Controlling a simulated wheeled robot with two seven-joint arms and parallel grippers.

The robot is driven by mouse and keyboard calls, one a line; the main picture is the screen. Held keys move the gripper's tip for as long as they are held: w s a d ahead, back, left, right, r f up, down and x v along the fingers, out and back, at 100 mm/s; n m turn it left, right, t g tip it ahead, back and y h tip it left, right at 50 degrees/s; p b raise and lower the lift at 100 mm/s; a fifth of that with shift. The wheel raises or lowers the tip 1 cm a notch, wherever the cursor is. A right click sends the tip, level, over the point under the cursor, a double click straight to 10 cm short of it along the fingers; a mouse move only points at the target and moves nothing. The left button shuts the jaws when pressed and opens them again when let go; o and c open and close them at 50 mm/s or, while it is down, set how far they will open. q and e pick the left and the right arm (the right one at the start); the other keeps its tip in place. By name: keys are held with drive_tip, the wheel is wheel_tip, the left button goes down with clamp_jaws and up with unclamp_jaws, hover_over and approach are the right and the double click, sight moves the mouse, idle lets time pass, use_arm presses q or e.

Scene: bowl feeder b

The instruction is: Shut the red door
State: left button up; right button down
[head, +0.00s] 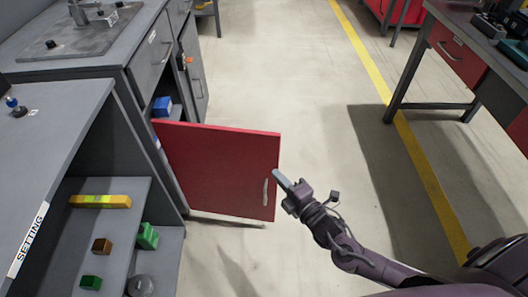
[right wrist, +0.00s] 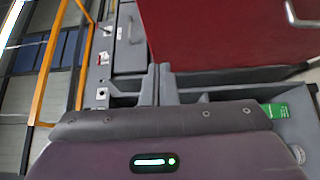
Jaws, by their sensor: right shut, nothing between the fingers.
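The red door (head: 215,165) stands open in the head view, swung out from the grey cabinet row on the left into the aisle. Its vertical metal handle (head: 265,192) is near the free right edge. My right gripper (head: 281,180) is shut and empty, just right of that edge and close to the handle; whether it touches the door I cannot tell. In the right wrist view the door (right wrist: 225,30) fills the upper right, with part of a metal handle (right wrist: 298,17) showing. The shut fingers (right wrist: 157,85) point up below it. My left gripper is not in view.
A blue box (head: 162,106) sits inside the cabinet behind the door. A workbench (head: 440,55) stands at the right. The floor between is clear.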

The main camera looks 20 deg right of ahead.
approach(258, 141)
drive_tip(key=w+a, duration=0.2)
drive_tip(key=a, duration=0.2)
drive_tip(key=w, duration=0.1)
drive_tip(key=w+d+b, duration=0.1)
drive_tip(key=shift+w+d+r, duration=0.15)
drive_tip(key=shift+w+d, duration=0.05)
drive_tip(key=shift+w, duration=0.2)
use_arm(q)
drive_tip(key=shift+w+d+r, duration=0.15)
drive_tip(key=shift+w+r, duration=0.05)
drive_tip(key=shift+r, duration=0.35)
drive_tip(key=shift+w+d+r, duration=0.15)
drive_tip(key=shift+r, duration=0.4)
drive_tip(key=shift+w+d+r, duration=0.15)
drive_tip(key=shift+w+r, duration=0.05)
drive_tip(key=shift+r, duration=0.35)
use_arm(e)
drive_tip(key=shift+w+d, duration=0.25)
drive_tip(key=shift+w, duration=0.2)
drive_tip(key=shift+d, duration=0.1)
